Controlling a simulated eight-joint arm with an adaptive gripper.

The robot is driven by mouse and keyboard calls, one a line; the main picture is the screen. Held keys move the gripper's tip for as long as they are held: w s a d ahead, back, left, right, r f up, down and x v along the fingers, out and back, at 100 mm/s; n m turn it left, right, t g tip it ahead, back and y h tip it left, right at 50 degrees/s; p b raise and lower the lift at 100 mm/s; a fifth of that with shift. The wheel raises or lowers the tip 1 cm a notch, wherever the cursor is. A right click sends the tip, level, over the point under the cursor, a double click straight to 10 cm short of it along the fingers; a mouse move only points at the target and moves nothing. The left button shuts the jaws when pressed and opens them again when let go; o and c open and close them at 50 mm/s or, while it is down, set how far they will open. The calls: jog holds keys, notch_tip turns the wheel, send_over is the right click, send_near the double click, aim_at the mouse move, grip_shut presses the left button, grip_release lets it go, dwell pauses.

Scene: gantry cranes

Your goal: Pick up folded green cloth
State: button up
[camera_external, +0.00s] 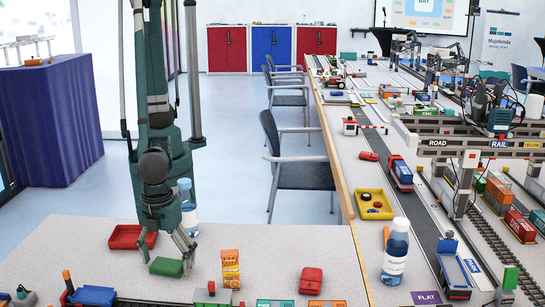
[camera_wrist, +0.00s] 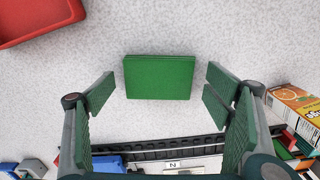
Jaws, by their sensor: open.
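The folded green cloth (camera_external: 166,267) is a small flat green block on the speckled table. In the wrist view the cloth (camera_wrist: 159,77) lies flat near the upper middle, fully visible. My gripper (camera_external: 168,252) points down just above it in the external view. In the wrist view my gripper (camera_wrist: 157,93) is open, with one finger pad left of the cloth and the others right of it. Gaps show between the pads and the cloth, and nothing is held.
A red tray (camera_external: 132,237) is behind the cloth. An orange juice carton (camera_external: 230,268) stands to its right, with a red object (camera_external: 311,280) beyond. A water bottle (camera_external: 189,214) stands behind my gripper. A blue block (camera_external: 93,296) and track lie in front.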

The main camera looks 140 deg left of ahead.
aim_at(168, 264)
dwell(0.4)
jog(key=c, duration=0.9)
jog(key=shift+o, duration=0.2)
jog(key=shift+r, duration=0.15)
notch_tip(168, 264, up, 10)
jog(key=p, duration=0.2)
